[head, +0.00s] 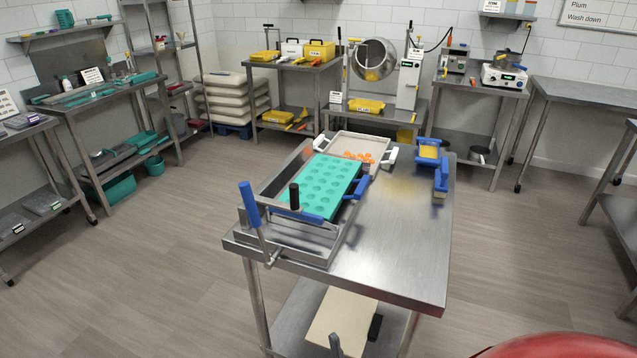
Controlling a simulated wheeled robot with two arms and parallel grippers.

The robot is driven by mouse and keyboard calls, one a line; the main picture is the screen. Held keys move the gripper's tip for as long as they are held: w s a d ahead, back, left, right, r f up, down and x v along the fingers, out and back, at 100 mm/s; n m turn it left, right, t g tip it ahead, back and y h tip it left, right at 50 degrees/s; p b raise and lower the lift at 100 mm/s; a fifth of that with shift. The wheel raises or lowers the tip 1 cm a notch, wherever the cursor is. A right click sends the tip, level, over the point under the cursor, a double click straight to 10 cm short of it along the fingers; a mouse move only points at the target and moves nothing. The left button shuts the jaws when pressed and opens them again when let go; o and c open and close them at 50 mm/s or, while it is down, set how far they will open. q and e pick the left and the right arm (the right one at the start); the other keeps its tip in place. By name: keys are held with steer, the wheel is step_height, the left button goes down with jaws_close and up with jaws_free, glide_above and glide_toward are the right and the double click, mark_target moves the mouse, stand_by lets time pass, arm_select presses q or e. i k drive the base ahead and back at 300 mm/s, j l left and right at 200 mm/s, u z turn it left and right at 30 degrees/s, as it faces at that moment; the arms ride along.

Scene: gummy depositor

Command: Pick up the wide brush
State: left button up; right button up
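The wide brush appears to be the blue piece (441,176) with pale bristles at its lower end. It is near the right edge of the steel table (400,255), at the far end. A blue-rimmed piece with a yellow face (428,151) is right behind it; I cannot tell whether they touch. Neither of my grippers can be made out in the head view, and nothing is seen holding the brush.
A teal mould (322,185) lies in a steel frame with an upright blue-handled lever (250,204). Behind it is a pale tray (345,147) with white handles and orange pieces. The table's front right is clear. A red rounded thing (560,347) fills the bottom right corner.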

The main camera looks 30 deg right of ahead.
mark_target(441, 185)
steer(key=z, duration=1.65)
